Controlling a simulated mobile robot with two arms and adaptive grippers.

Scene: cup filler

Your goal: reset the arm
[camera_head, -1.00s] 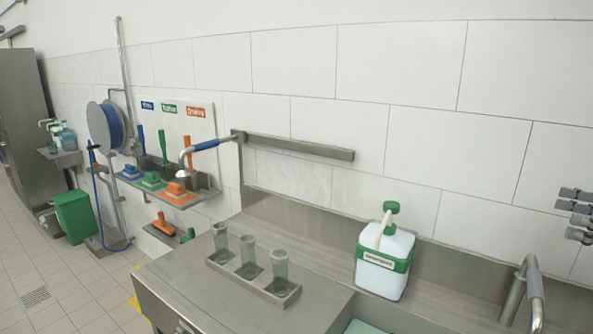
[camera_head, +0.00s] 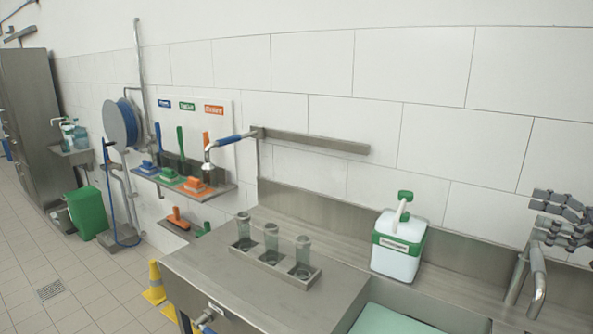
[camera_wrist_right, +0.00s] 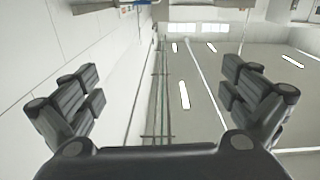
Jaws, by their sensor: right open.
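My right gripper (camera_head: 562,220) is at the right edge of the head view, in front of the tiled wall and above the sink's tap. In the right wrist view my right gripper (camera_wrist_right: 162,98) has its two fingers wide apart with nothing between them. Three clear cups (camera_head: 271,243) stand upright in a metal tray (camera_head: 270,266) on the steel counter, well to the left of the gripper. My left gripper is not in view.
A white jug with green pump and band (camera_head: 399,246) stands behind the sink basin (camera_head: 392,322). A curved metal tap (camera_head: 537,280) is below my right gripper. A shelf with coloured brushes (camera_head: 195,186) and a green bin (camera_head: 87,212) are further left.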

